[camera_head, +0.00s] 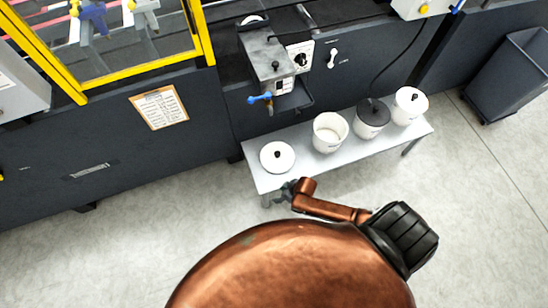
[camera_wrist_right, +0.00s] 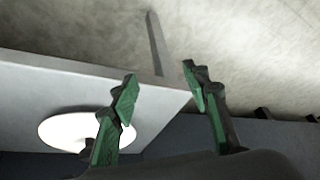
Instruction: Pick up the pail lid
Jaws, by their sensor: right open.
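The white pail lid (camera_head: 277,157) with a small dark knob lies flat on the left end of a low grey bench (camera_head: 262,180). My right gripper (camera_head: 287,187) is at the bench's front edge, just in front of the lid and apart from it. In the right wrist view the jaws (camera_wrist_right: 160,84) are open and empty, with green pads. The lid (camera_wrist_right: 62,130) shows there lower left, partly hidden behind the left finger. An open white pail (camera_head: 329,134) stands right of the lid on the bench. My left gripper is not in view.
A pail with a dark lid (camera_head: 371,119) and a pail with a white lid (camera_head: 410,106) stand farther right on the bench. The machine (camera_head: 275,62) with a blue-handled tap rises behind the bench. A dark bin (camera_head: 510,75) stands far right. The floor in front is clear.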

